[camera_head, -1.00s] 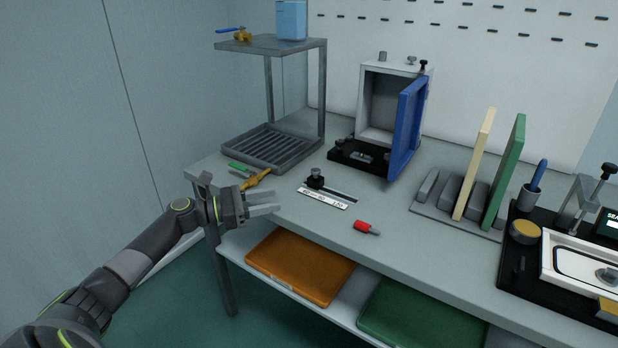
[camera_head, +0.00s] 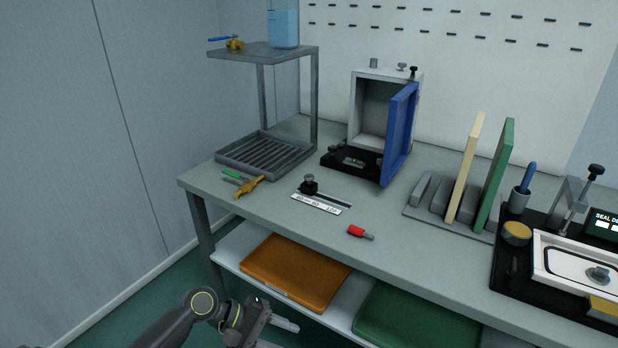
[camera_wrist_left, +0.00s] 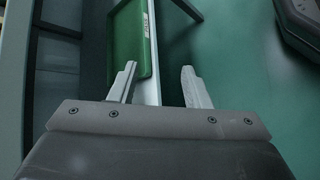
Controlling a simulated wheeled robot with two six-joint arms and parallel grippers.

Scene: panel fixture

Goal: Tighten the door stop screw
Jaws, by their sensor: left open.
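A light grey box (camera_head: 354,105) with a blue door (camera_head: 400,135) standing open sits on a black base (camera_head: 340,160) at the back of the bench. A black knob (camera_head: 413,72) stands at its top right by the door's upper edge, with small grey knobs beside it; I cannot tell which is the door stop screw. My left gripper (camera_head: 284,335) is low in front of the bench, well away from the box. In the left wrist view its fingers (camera_wrist_left: 160,82) are apart with nothing between them. My right gripper is not in view.
On the bench are a black-knobbed slide with a scale (camera_head: 315,204), a red-ended piece (camera_head: 358,232), a brass valve (camera_head: 248,187) and a grey rack (camera_head: 265,155). Upright panels (camera_head: 494,175) stand right. Orange (camera_head: 295,272) and green (camera_head: 415,320) trays fill the lower shelf.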

